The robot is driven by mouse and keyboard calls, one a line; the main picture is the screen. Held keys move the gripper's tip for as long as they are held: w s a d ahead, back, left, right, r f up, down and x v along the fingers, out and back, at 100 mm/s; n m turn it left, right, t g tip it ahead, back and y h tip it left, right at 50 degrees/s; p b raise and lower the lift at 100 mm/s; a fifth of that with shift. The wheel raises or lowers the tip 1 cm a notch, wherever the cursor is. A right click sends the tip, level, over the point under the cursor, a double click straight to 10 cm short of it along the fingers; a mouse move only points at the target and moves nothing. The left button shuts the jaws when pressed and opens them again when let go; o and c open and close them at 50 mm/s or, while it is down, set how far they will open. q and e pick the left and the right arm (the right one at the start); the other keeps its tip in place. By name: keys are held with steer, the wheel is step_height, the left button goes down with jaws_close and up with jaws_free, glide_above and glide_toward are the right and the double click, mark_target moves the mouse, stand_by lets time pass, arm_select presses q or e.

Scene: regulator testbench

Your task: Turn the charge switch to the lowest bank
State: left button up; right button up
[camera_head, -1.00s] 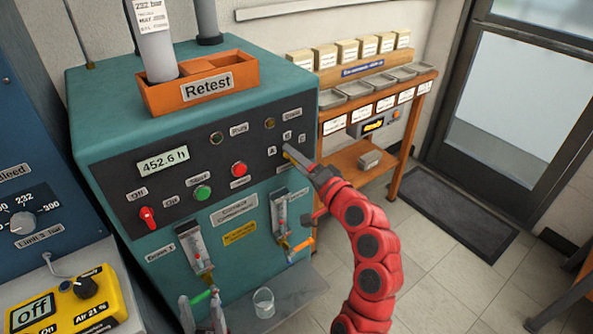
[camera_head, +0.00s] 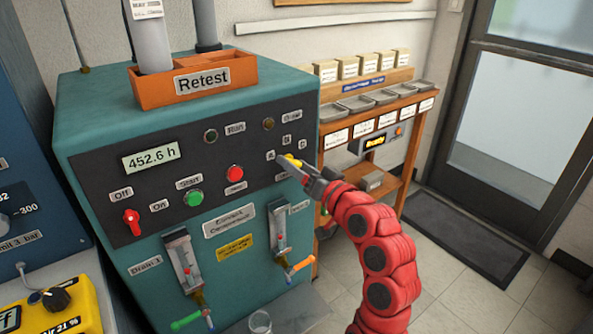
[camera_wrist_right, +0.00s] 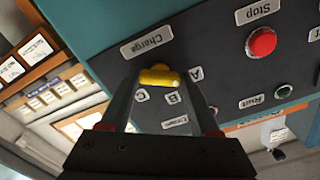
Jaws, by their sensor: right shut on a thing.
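The charge switch is a yellow knob (camera_head: 290,161) at the right of the dark control panel (camera_head: 90,181), with bank labels A, B and C around it. In the right wrist view the yellow knob (camera_wrist_right: 159,77) lies between the fingertips, beside the "Charge" label (camera_wrist_right: 148,42). My right gripper (camera_head: 298,167) reaches in from the right and is shut on the knob; it also shows in the right wrist view (camera_wrist_right: 157,80). The knob's exact pointing direction is hard to read. My left gripper is not in view.
A red stop button (camera_head: 235,173) and a green start button (camera_head: 194,198) sit left of the knob. An orange Retest tray (camera_head: 160,91) is on top. A wooden shelf (camera_head: 345,122) stands behind right.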

steer(key=shift+f, duration=0.15)
steer(key=o, duration=1.4)
steer(key=shift+c, duration=0.2)
steer(key=p+v, duration=1.2)
steer(key=v, duration=0.5)
steer(key=shift+s, duration=0.2)
steer(key=shift+w+d, duration=0.1)
steer(key=shift+d, duration=0.1)
